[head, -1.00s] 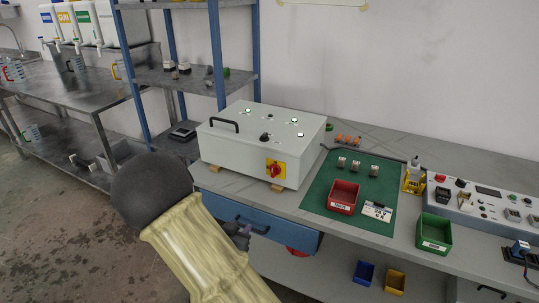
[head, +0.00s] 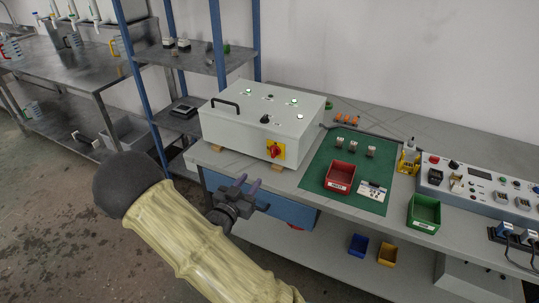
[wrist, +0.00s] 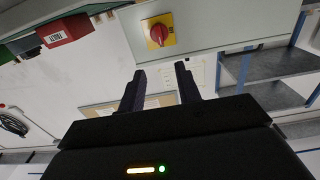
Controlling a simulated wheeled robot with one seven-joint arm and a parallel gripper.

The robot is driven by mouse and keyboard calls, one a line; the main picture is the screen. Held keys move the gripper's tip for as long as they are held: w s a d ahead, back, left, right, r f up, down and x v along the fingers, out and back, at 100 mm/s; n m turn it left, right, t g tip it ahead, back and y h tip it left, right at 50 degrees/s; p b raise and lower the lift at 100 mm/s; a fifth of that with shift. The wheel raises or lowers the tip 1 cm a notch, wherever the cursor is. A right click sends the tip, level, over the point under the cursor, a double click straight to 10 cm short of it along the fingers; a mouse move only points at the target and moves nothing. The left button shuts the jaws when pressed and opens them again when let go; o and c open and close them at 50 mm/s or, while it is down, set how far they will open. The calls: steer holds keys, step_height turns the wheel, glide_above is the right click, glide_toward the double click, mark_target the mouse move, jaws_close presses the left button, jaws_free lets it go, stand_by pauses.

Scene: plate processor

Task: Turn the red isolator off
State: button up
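The red isolator (head: 275,151) is a red rotary knob on a yellow square plate, on the front face of the white control box (head: 244,140). In the wrist view the isolator (wrist: 158,33) shows near the top centre, beyond the fingertips and apart from them. My gripper (head: 246,184) is below and left of the isolator in the head view, in front of the bench edge. In the wrist view my gripper (wrist: 158,78) has its two dark fingers apart with nothing between them.
The box stands on wooden blocks on the grey bench. A green mat (head: 318,184) with a red bin (head: 340,177) lies to its right. A blue drawer (head: 283,213) is under the bench edge. A blue shelf rack (head: 215,62) stands behind.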

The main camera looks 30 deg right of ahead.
mark_target(272, 152)
steer(key=p+x, duration=0.1)
steer(key=x, duration=1.3)
steer(key=shift+w+d, duration=0.15)
jaws_close()
